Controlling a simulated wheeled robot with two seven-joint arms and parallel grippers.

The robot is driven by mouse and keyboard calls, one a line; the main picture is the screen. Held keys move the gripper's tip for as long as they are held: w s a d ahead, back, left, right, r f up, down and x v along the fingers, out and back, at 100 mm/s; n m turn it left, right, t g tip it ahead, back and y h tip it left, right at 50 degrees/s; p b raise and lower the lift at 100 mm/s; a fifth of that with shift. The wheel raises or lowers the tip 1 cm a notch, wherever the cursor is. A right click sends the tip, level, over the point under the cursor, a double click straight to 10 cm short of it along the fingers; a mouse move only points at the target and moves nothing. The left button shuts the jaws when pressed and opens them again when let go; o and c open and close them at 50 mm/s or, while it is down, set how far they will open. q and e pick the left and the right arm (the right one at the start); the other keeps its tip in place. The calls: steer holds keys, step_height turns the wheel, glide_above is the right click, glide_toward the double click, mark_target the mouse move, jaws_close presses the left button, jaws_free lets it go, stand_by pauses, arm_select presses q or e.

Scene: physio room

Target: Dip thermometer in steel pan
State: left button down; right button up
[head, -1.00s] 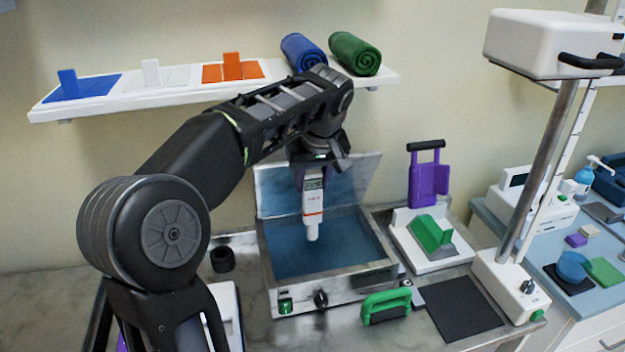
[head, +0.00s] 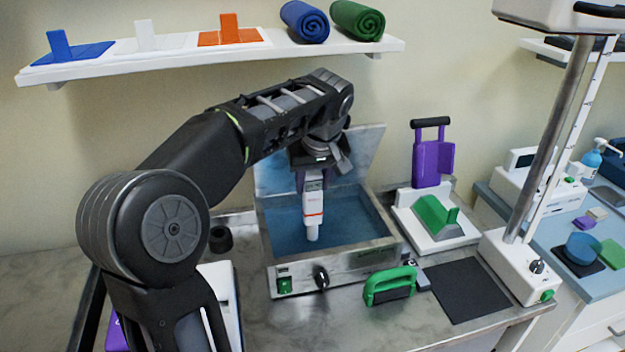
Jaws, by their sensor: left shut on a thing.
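The white thermometer (head: 313,208) hangs upright with its narrow tip down, over the open steel pan (head: 330,280). The pan holds blue water (head: 350,226), and its lid (head: 362,150) stands raised at the back. My left gripper (head: 313,174) is shut on the thermometer's upper end. The tip overlaps the blue water in the picture; I cannot tell whether it touches the surface. My right gripper is not in view.
A white stand with a green block (head: 437,222) and a purple holder (head: 431,160) are on the right. A black mat (head: 467,290) lies flat beside a scale-like device (head: 515,265).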

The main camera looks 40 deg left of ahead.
mark_target(312, 198)
arm_select(q)
steer(key=shift+f+b, duration=1.6)
steer(key=shift+f, duration=0.65)
stand_by(1.8)
step_height(312, 198, up, 3)
steer(key=p, duration=0.2)
steer(key=shift+r+p, duration=0.15)
steer(key=shift+p, duration=0.2)
step_height(312, 198, up, 9)
steer(key=p, duration=0.7)
stand_by(1.5)
